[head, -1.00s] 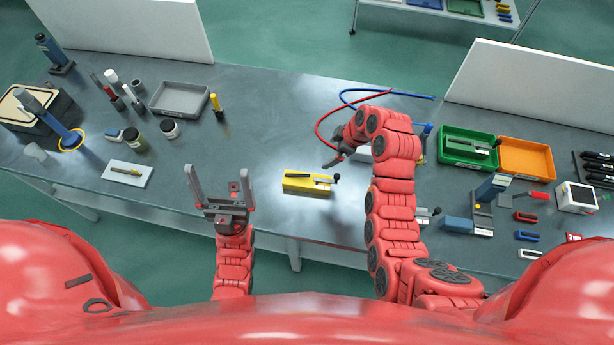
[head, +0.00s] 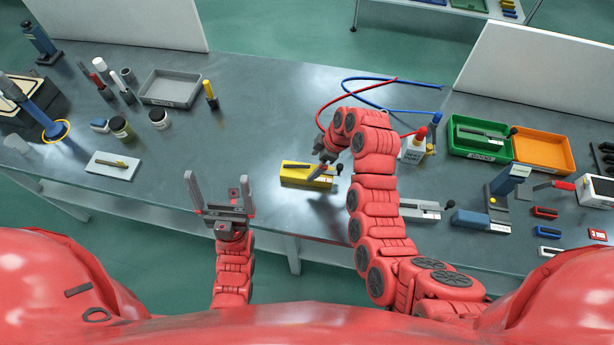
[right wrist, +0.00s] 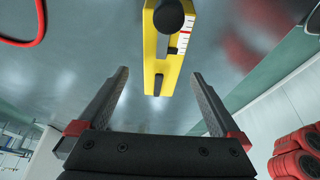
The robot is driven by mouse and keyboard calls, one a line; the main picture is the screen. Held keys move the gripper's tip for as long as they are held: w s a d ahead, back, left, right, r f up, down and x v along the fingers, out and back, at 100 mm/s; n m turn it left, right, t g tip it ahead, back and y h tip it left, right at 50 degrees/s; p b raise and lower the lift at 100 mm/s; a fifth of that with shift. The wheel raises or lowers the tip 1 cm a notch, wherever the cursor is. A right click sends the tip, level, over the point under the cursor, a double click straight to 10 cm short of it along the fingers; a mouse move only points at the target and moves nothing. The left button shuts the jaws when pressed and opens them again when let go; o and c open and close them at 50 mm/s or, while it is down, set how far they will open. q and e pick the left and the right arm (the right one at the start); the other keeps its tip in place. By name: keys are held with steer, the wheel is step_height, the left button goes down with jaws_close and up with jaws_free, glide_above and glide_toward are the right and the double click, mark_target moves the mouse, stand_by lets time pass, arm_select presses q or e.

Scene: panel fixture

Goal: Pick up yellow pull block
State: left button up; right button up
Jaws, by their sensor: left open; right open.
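The yellow pull block (head: 300,177) lies on the grey bench near its front edge, with a dark strip and a black knob at its right end. My left gripper (head: 217,190) is open and empty at the bench's front edge, left of the block.
A grey tray (head: 172,88) and several bottles and tools stand at the left. A green tray (head: 478,138) and an orange tray (head: 541,150) lie at the right. Red and blue cables (head: 415,109) curve behind my right arm.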

mark_target(308, 171)
steer(key=shift+s+a+f+p, duration=0.1)
steer(key=shift+a+f+p, duration=0.15)
steer(key=shift+p, duration=0.25)
steer(key=p+x, duration=0.2)
steer(key=x, duration=0.1)
steer(key=shift+s+f, duration=0.1)
steer(key=shift+f, duration=0.3)
steer(key=shift+a+f+p, duration=0.15)
steer(key=shift+f+p, duration=0.2)
steer(key=shift+f, duration=0.15)
jaws_close()
